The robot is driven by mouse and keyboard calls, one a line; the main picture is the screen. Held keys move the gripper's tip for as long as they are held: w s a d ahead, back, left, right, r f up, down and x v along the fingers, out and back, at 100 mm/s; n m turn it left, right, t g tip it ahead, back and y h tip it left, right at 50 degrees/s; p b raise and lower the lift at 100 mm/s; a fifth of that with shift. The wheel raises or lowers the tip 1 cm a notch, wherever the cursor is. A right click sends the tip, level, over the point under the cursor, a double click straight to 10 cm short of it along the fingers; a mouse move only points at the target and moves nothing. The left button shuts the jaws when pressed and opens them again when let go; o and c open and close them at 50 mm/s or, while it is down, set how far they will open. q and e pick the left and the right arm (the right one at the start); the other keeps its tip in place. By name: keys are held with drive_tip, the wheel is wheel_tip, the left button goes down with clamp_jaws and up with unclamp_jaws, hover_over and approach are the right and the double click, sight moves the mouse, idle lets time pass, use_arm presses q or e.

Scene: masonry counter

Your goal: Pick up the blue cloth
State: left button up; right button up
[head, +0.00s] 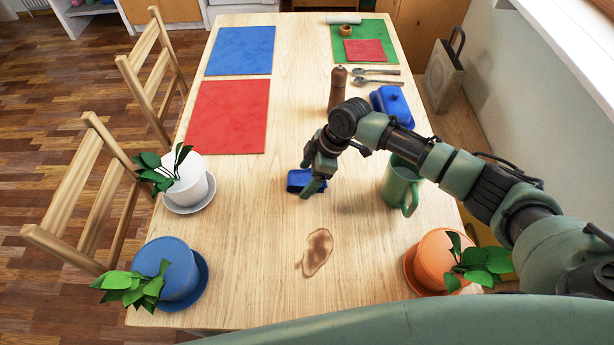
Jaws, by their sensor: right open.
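The small folded blue cloth (296,181) lies on the wooden table (255,215), near its middle. My right gripper (309,181) reaches in from the right and points down at the cloth. It is open, with its fingers at the cloth's right part, which they partly hide. I cannot tell whether the fingers touch the cloth. My left gripper is not in view.
A brown stain (317,251) lies in front of the cloth. A green mug (399,188) stands under my right arm, with a pepper mill (337,88) and blue butter dish (392,105) behind. Potted plants stand at the white (187,182), blue (167,268) and orange (437,262) pots.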

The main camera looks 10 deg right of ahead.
sight(307, 174)
drive_tip(key=c, duration=1.4)
wheel_tip(307, 174, up, 20)
drive_tip(key=b, duration=0.2)
